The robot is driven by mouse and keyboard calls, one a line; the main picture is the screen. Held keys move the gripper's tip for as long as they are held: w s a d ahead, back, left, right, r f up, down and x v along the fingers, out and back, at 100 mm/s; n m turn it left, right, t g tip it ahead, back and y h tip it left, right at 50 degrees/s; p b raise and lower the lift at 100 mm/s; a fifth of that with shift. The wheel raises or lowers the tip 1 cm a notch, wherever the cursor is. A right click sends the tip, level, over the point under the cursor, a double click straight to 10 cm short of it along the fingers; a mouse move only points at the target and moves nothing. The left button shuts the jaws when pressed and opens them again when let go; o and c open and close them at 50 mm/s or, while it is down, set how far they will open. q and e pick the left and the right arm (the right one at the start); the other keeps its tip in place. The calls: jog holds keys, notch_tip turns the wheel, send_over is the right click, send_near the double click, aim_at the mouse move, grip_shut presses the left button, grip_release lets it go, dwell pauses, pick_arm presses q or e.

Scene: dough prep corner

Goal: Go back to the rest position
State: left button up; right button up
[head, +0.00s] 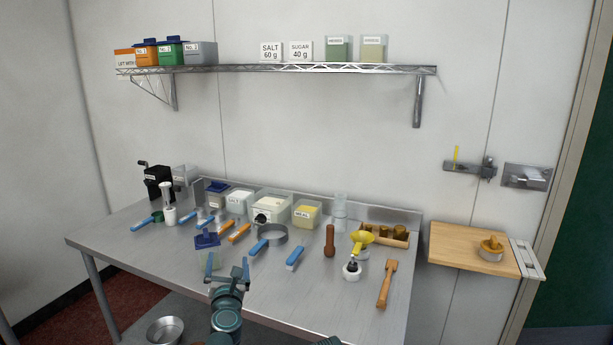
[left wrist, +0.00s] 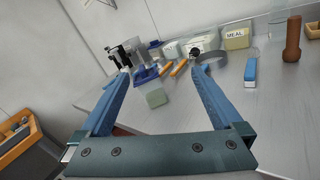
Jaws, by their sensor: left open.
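My left gripper (head: 229,267) is open above the front part of the steel table (head: 150,246). In the left wrist view its two blue fingers (left wrist: 160,72) stand wide apart with nothing held between them. A small pale green block or tub (head: 209,260) lies on the table just beyond the fingers; it also shows between them in the left wrist view (left wrist: 156,98), apart from both. My right gripper is not seen; only a dark piece at the bottom edge may be part of that arm.
A metal bowl (head: 165,331) sits below. The table's front is mostly clear.

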pick_arm(q)
jog(key=s+d+f+m+g+h, duration=0.25)
jog(key=d+f+m+h, duration=0.3)
jog(key=m, duration=0.55)
jog(key=s+d+f+m+g+h, duration=0.2)
jog(key=d+f+m+g+h, duration=0.4)
jog(key=m, duration=0.5)
jog(key=s+a+f+m+g+y+b, duration=0.1)
jog(key=s+a+f+m+g+y, duration=0.3)
jog(key=s+f+m, duration=0.4)
jog(key=s+a+f+m+g+y, duration=0.3)
jog(key=s+f+m+g+y, duration=0.15)
jog(key=s, duration=0.55)
jog(key=s+d+f+m+g+b, duration=0.1)
jog(key=s+d+f+m+b, duration=0.35)
jog(key=d+f+b, duration=0.5)
notch_tip(320, 180, up, 14)
jog(key=s+p, duration=0.1)
jog(key=p, duration=1.2)
jog(key=shift+d+f, duration=0.25)
jog(key=shift+d, duration=0.15)
